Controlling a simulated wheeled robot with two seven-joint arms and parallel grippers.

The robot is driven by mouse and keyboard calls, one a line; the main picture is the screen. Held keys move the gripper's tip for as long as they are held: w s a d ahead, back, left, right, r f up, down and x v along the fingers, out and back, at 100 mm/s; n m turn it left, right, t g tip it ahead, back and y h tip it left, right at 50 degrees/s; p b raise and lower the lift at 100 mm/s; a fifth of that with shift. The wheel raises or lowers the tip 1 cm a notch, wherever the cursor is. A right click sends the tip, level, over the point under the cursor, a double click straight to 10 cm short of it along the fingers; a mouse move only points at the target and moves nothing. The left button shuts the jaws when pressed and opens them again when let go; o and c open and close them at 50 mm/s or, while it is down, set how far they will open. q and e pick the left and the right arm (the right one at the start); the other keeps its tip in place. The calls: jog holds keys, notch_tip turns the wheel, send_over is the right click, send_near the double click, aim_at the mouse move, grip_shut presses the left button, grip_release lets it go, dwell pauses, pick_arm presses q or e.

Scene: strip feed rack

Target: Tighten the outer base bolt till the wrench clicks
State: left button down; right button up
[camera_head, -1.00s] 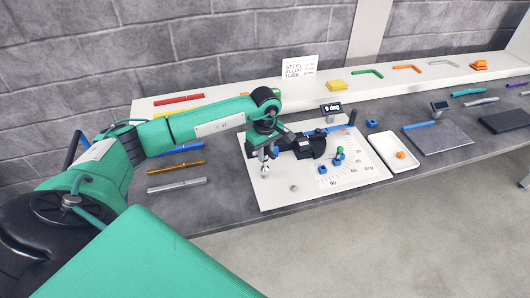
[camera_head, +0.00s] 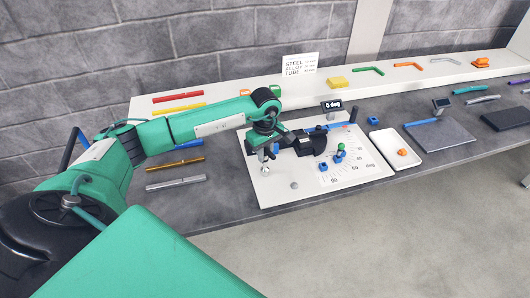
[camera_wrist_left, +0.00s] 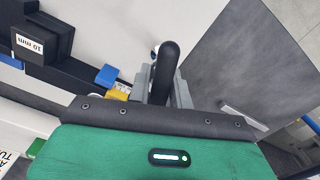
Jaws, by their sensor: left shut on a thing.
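My left gripper (camera_head: 267,153) is low over the left part of the white base plate (camera_head: 275,192), beside the black bending fixture (camera_head: 311,145). In the left wrist view its grey fingers (camera_wrist_left: 163,84) are shut on a black rounded handle (camera_wrist_left: 168,62), which I take to be the wrench. A small silver part (camera_head: 264,168) shows just under the gripper in the head view. I cannot tell whether the wrench sits on a bolt there; its working end is hidden. A round grey bolt head (camera_head: 294,185) shows on the plate's front part. My right gripper is not in view.
A small display (camera_head: 332,106) reads 0 deg behind the fixture. A white tray (camera_head: 417,159) holds an orange piece. Coloured strips, such as a grey one (camera_head: 176,182), lie left of the plate.

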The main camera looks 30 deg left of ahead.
pick_arm(q)
jog(key=shift+f, duration=0.2)
jog(key=c, duration=1.2)
grip_release()
jog(key=shift+r, duration=0.15)
notch_tip(320, 180, up, 12)
jog(key=b, duration=0.4)
jog(key=shift+r, duration=0.85)
